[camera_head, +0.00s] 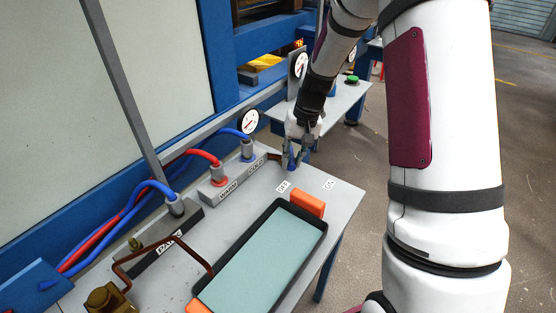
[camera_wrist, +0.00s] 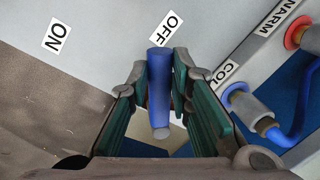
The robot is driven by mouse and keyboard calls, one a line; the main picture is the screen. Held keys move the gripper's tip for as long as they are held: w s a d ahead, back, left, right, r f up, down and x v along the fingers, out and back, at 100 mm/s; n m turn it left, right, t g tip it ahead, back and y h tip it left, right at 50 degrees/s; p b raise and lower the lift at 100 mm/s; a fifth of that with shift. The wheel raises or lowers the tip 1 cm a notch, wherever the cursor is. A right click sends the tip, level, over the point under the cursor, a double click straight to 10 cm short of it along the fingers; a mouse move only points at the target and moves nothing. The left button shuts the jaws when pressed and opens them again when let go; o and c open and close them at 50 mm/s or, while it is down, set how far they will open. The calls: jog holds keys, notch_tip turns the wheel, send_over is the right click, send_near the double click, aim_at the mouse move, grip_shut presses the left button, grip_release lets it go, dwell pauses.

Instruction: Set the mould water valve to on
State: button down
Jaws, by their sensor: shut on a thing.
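The blue valve handle (camera_wrist: 159,85) stands between my gripper's two fingers in the wrist view, its far end beside the OFF label (camera_wrist: 169,28). The ON label (camera_wrist: 56,36) lies to the left in that view. My gripper (camera_head: 293,160) is shut on the handle near the table's far right corner in the head view. The fingers largely hide the handle there. The OFF label (camera_head: 283,186) and the ON label (camera_head: 329,184) lie on the tabletop in front of it. The valve's base is hidden.
The WARM and COLD manifold (camera_head: 225,189) with red and blue hoses stands left of my gripper. A gauge (camera_head: 250,121) rises behind it. A brown bent pipe (camera_head: 150,249) is at front left.

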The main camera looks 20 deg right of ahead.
jog(key=d+n, duration=0.1)
jog(key=n, duration=0.1)
jog(key=d+n, duration=0.2)
jog(key=shift+s+d+n+g, duration=0.1)
jog(key=shift+n+g, duration=0.2)
jog(key=shift+g, duration=0.1)
jog(key=d+n, duration=0.1)
jog(key=n, duration=0.1)
jog(key=d+n, duration=0.1)
jog(key=shift+w+d+n+g, duration=0.15)
jog(key=shift+w+n+g, duration=0.25)
jog(key=shift+w+d+n, duration=0.3)
jog(key=shift+d+n, duration=0.15)
jog(key=shift+n, duration=0.45)
jog(key=c, duration=1.4)
grip_release()
jog(key=shift+c, duration=0.2)
notch_tip(320, 180, up, 12)
jog(key=w+d, duration=0.1)
jog(key=d, duration=0.1)
jog(key=shift+w+f, duration=0.15)
